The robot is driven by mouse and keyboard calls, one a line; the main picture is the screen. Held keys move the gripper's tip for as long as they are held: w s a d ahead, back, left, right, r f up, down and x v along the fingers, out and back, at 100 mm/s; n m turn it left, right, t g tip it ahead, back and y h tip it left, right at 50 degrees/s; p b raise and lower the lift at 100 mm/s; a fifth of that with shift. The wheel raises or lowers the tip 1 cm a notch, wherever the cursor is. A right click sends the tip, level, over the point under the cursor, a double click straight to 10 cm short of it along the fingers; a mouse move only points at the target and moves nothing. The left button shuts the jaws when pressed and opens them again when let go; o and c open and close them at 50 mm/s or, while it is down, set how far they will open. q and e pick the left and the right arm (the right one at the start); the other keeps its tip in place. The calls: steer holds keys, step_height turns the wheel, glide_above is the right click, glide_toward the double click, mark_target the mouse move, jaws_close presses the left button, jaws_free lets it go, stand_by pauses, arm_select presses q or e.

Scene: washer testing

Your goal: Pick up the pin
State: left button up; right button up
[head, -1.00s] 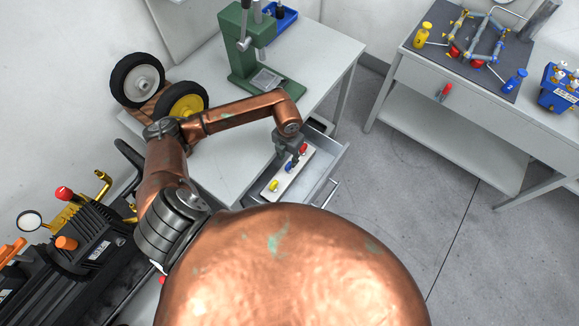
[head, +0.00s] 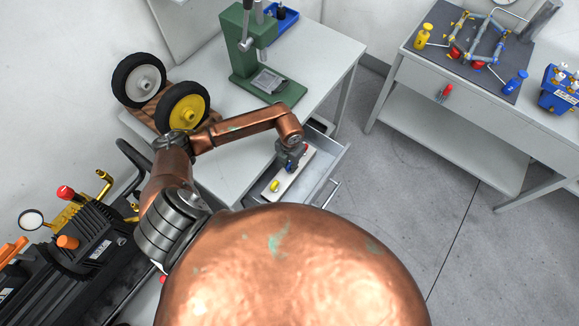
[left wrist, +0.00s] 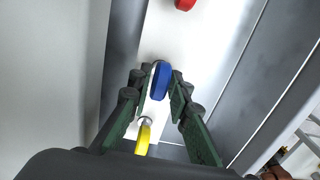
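Three coloured pins stand in a white strip (head: 283,190) in the open drawer; the task does not say which is the pin. The yellow pin (head: 275,186) is at the near end and also shows in the left wrist view (left wrist: 143,138). The blue pin (left wrist: 160,80) is in the middle. The red pin (left wrist: 185,4) is cut by the wrist view's top edge. My left gripper (left wrist: 157,84) points down over the strip, open, with the blue head between its fingertips; contact is unclear. The gripper mostly hides the blue and red pins in the head view. My right gripper is out of view.
The drawer's side wall (head: 330,172) and handle (head: 326,192) lie right of the strip. The grey table (head: 322,62) above carries a green press (head: 243,60) and two wheels (head: 185,108). Another bench (head: 440,80) stands right, across open floor.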

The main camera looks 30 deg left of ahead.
arm_select(q)
jaws_close()
steer(key=shift+r, duration=0.1)
steer(key=shift+r, duration=0.55)
steer(key=s+d+r, duration=0.6)
steer(key=s+r, duration=0.5)
steer(key=s, duration=0.1)
steer(key=shift+s+d+r, duration=0.2)
steer(key=shift+r, duration=0.2)
